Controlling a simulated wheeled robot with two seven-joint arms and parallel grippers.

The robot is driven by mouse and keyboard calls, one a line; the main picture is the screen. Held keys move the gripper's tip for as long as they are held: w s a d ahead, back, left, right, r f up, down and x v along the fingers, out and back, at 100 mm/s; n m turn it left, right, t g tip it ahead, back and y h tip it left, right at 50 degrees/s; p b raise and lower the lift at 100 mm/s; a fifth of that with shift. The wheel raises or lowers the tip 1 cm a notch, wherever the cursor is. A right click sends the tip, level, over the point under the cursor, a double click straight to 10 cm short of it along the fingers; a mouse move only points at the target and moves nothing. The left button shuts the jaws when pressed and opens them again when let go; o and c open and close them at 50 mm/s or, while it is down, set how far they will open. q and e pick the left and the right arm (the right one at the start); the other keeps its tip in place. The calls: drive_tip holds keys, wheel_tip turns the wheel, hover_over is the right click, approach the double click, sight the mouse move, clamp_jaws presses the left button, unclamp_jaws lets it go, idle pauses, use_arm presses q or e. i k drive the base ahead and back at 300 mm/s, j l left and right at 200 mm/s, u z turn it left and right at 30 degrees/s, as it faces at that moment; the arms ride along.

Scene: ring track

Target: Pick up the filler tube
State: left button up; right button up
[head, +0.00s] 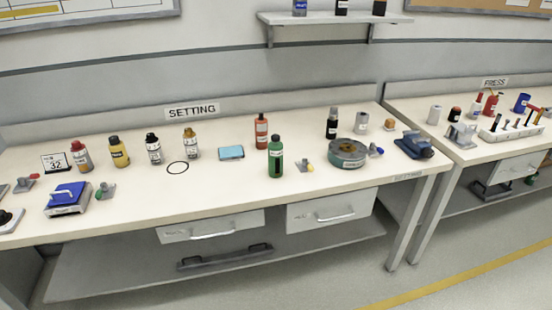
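I cannot make out for certain which thing is the filler tube. Several small upright bottles and cylinders stand on the bench marked SETTING (230,185), among them a green bottle (275,158) near the front middle, an orange-red bottle (261,132) behind it, and a black bottle with a grey top (332,124) farther right. At the left are a red-capped bottle (82,158), a yellow bottle (119,152), a black-and-white bottle (153,149) and an amber bottle (190,145). Neither of my grippers is in view.
A round grey-green device (347,153) and a blue vise (414,146) stand at the bench's right end; a blue-topped device (68,198) is at the left. A gap separates the PRESS bench (455,152) at right. Floor (435,275) is clear in front.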

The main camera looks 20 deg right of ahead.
sight(275, 153)
drive_tip(key=i+j, duration=0.15)
drive_tip(key=j, duration=0.25)
drive_tip(key=i+j, duration=0.15)
drive_tip(key=j, duration=0.2)
drive_tip(key=i+j, duration=0.15)
drive_tip(key=j, duration=0.25)
drive_tip(key=i+j, duration=0.2)
drive_tip(key=j, duration=0.15)
drive_tip(key=z, duration=1.2)
